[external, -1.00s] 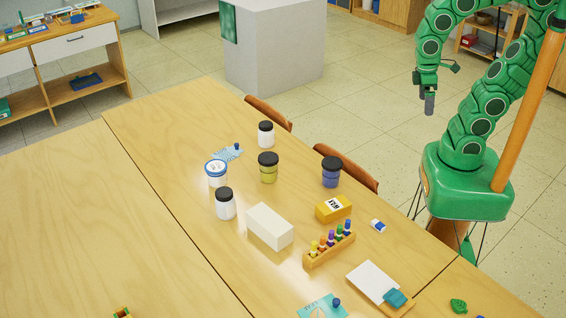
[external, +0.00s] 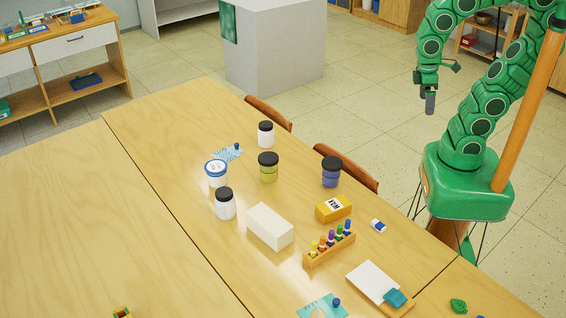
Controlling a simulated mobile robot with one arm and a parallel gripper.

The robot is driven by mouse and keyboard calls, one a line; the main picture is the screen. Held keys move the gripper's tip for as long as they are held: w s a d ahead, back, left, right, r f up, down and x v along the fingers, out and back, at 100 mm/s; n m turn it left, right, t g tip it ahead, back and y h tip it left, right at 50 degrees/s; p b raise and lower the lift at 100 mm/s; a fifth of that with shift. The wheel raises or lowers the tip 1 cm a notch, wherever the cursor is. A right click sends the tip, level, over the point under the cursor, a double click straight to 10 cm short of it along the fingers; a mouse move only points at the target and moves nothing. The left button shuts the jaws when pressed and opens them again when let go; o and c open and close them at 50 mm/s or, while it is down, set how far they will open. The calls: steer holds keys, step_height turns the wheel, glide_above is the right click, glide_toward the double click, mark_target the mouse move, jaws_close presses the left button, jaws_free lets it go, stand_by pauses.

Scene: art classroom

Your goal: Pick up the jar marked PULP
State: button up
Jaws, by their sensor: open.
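Several jars stand upright on the wooden table. A white jar with a blue rim (external: 217,174) has a pale lid with small dark marks on it, too small to read. Beside it are a white jar with a black lid (external: 225,206), another white black-lidded jar (external: 265,135) farther back, a yellow-green jar (external: 268,170) and a blue jar (external: 332,174). I cannot read PULP on any of them. My gripper (external: 430,103) hangs at the upper right, beyond the table edge and well apart from the jars. It is open and empty, with its fingers hard to make out.
A white block (external: 270,226), a yellow box (external: 333,208) with a label, a rack of coloured pegs (external: 329,245) and a white pad (external: 373,282) lie on the table (external: 160,125). Two chairs (external: 345,166) stand at its far edge. The table's left side is mostly clear.

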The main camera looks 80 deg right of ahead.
steer(key=shift+w, duration=0.15)
steer(key=n+t+y, duration=0.1)
steer(key=n+t, duration=0.3)
steer(key=t, duration=0.1)
glide_above(225, 193)
steer(key=s+d, duration=0.1)
steer(key=s, duration=0.1)
steer(key=f, duration=2)
steer(key=shift+w+d+f, duration=0.1)
steer(key=shift+w+d, duration=0.05)
steer(key=shift+w, duration=0.05)
steer(key=shift+w+a+f, duration=0.25)
steer(key=shift+w+f, duration=0.05)
steer(key=shift+f, duration=0.3)
steer(key=shift+n, duration=0.3)
steer(key=shift+x, duration=3.7)
steer(key=shift+a, duration=0.1)
